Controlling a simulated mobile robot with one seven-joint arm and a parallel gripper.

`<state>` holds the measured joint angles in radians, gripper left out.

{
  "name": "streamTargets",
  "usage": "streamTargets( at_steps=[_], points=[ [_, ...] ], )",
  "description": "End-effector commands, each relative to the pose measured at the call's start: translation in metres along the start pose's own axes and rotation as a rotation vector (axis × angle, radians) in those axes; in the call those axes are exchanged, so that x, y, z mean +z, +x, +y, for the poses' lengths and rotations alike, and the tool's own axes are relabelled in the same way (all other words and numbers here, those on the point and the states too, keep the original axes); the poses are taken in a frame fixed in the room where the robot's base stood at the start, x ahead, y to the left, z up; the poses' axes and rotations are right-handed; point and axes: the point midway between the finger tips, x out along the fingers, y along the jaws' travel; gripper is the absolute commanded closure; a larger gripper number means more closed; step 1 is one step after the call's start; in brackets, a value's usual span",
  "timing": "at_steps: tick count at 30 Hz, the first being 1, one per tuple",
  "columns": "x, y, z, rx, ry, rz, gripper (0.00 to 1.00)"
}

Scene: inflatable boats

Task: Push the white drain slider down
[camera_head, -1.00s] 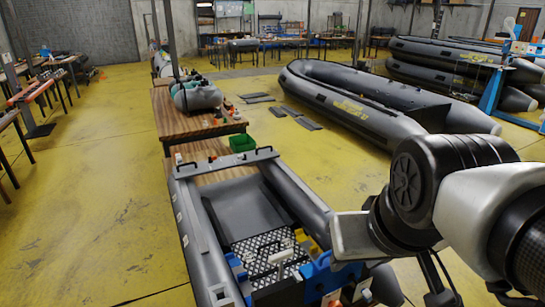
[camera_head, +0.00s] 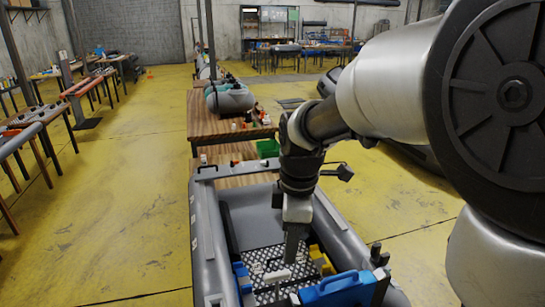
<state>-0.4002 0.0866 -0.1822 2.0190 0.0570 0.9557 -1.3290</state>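A small grey inflatable boat (camera_head: 208,240) lies in front of me with its open interior facing up. A white part (camera_head: 277,276), which may be the drain slider, sits over the black perforated plate (camera_head: 262,258) inside the boat. It is too small to tell how the slider is set. My gripper (camera_head: 292,252) points down inside the boat, just above and right of the white part. I cannot tell whether it touches the part. Its fingers are seen edge-on as one narrow grey shape, so their opening is unclear.
A blue box (camera_head: 338,290) and a yellow piece (camera_head: 320,259) are close right of the white part. The boat's side tubes flank my gripper. A wooden table (camera_head: 205,125) and a green bin (camera_head: 267,148) stand behind. Yellow floor is free at left.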

Motion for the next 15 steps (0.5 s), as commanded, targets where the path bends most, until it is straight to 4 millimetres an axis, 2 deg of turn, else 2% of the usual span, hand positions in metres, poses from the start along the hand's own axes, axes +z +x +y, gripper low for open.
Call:
streamTargets(
  at_steps=[1, 4, 8, 15],
  points=[
    [-0.009, 0.017, 0.006, -0.029, -0.099, -0.016, 0.62],
    [-0.020, 0.035, 0.014, -0.060, -0.244, -0.032, 0.62],
    [-0.026, 0.046, 0.017, -0.078, -0.328, -0.040, 0.62],
    [-0.025, 0.060, 0.016, -0.080, -0.336, -0.040, 0.62]
  ],
)
